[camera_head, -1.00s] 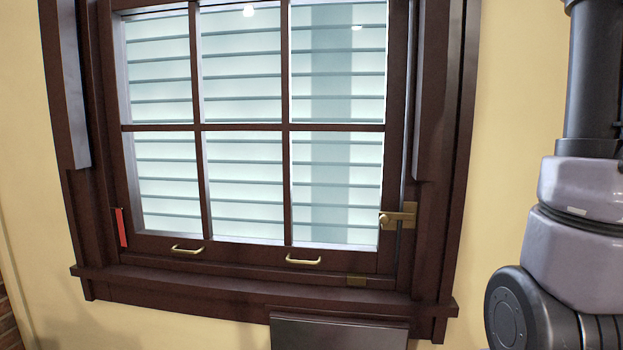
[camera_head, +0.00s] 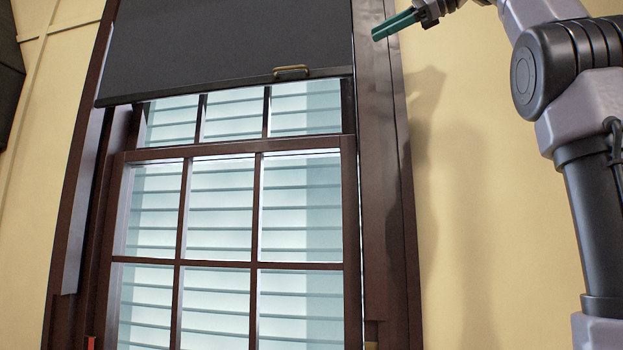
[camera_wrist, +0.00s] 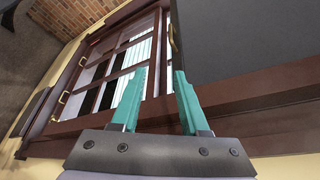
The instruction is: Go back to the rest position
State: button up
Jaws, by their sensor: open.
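My gripper (camera_head: 396,24) is at the upper right of the head view, in front of the window's right frame and beside the roller blind. In the wrist view its two green fingers (camera_wrist: 161,98) stand apart with nothing between them. The dark roller blind (camera_head: 230,45) covers the top of the window. A small brass handle (camera_head: 291,71) sits on its bottom bar, to the left of my gripper and apart from it. The dark blind also fills the upper right of the wrist view (camera_wrist: 245,35).
The dark wooden window (camera_head: 255,210) with several panes and slats behind fills the middle. Its right frame (camera_head: 385,190) stands close to my arm. Bare yellow wall (camera_head: 465,200) lies to the right. The wrist view also shows a brick wall (camera_wrist: 75,12).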

jog(key=w+d+f+n+t+h, duration=0.1)
jog(key=w+d+f+h, duration=0.15)
jog(key=f, duration=0.95)
jog(key=w+d+f+h, duration=0.1)
jog(key=w+f+h, duration=0.15)
jog(key=f, duration=0.95)
jog(key=s+d+f+n+h, duration=0.1)
jog(key=s+f+n+h, duration=0.1)
jog(key=f, duration=0.9)
jog(key=s+d+f+n+g+h, duration=0.1)
jog(key=s+f, duration=0.4)
jog(key=f, duration=0.7)
jog(key=s+d+f+n+h, duration=0.2)
jog(key=s+f+n+h, duration=0.1)
jog(key=f, duration=0.9)
jog(key=shift+s+n+g+h, duration=0.3)
jog(key=shift+n, duration=0.4)
